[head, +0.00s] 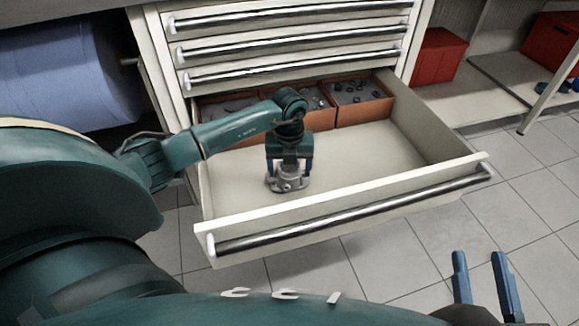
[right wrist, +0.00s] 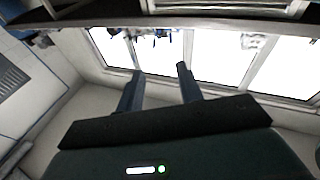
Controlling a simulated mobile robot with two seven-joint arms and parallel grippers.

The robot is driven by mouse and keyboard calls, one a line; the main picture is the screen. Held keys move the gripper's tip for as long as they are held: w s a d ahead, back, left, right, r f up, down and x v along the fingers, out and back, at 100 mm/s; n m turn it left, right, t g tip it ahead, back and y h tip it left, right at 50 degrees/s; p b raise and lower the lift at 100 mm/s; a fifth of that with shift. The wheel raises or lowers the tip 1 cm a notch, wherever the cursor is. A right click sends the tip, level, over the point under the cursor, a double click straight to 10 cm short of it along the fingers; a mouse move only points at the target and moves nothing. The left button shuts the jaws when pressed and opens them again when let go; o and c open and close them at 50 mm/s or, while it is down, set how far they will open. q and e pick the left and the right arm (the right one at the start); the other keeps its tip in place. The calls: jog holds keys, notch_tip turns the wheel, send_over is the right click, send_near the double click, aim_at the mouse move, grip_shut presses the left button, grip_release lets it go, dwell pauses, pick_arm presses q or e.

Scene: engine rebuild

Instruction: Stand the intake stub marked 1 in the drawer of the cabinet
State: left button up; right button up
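The intake stub (head: 288,182) is a grey metal piece with a wide flange. It stands upright on the floor of the open cabinet drawer (head: 375,150), left of the middle and near the front wall. My left gripper (head: 289,168) points down over it, with its blue fingers on either side of the stub's upper part. The fingers look spread, and I see no clear contact. The number on the stub cannot be read. My right gripper (head: 482,272) is open and empty outside the drawer at the lower right; its fingers also show apart in the right wrist view (right wrist: 158,85).
Orange-brown bins (head: 358,104) with small dark parts fill the drawer's back. Closed drawers (head: 290,45) sit above. The drawer's front handle (head: 350,214) juts out over tiled floor. A red box (head: 437,55) stands right of the cabinet, a blue roll (head: 60,75) left. The drawer's right side is clear.

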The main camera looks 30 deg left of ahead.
jog(key=shift+r, duration=0.1)
pick_arm(q)
jog(key=shift+r, duration=0.3)
notch_tip(320, 180, up, 12)
jog(key=p, duration=0.4)
jog(key=shift+f, duration=0.15)
pick_arm(e)
jog(key=shift+s+d+f+n+g+h, duration=0.2)
jog(key=shift+s+d+n+g+h, duration=0.1)
jog(key=shift+d+n, duration=0.1)
jog(key=shift+w, duration=0.1)
